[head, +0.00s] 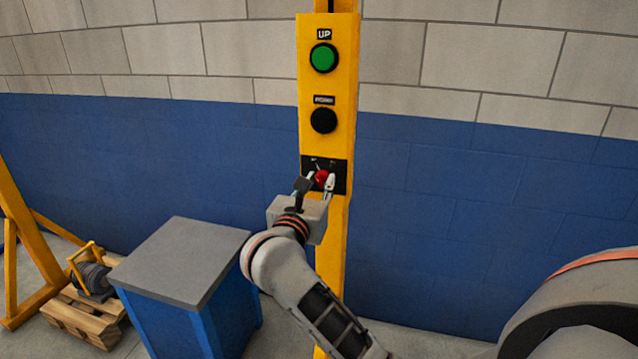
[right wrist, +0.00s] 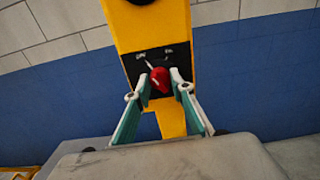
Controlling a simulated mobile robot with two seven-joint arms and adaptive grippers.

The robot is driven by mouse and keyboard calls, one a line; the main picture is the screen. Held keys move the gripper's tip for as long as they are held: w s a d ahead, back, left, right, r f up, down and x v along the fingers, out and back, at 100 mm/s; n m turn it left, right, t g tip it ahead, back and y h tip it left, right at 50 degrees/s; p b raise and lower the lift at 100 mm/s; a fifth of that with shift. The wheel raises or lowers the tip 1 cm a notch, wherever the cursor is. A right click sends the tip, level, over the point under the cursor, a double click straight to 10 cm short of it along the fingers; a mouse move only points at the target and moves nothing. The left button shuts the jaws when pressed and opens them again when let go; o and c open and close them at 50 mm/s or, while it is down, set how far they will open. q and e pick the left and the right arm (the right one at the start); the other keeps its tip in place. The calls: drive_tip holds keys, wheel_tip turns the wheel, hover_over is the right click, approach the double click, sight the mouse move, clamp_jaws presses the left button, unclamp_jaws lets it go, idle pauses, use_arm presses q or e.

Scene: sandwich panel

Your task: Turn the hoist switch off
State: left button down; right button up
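The hoist switch is a red knob (head: 322,177) on a black plate low on the yellow control panel (head: 313,140). My right gripper (head: 320,183) is at the switch, with one finger on each side of the knob. In the right wrist view the red knob (right wrist: 160,79) sits between the two fingertips (right wrist: 161,84), with what looks like a narrow gap at the sides. Contact is hard to make out. A pale pointer mark shows at the plate's upper left. My left gripper is out of view.
A green UP button (head: 323,58) and a black button (head: 323,120) sit above the switch. A blue cabinet with a grey top (head: 182,262) stands left of my right arm. A wooden pallet (head: 85,315) with a motor-like part lies further left. The blue wall is behind.

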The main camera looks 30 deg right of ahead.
drive_tip(key=o, duration=0.3)
drive_tip(key=v, duration=0.7)
drive_tip(key=shift+s+a, duration=0.2)
idle(0.4)
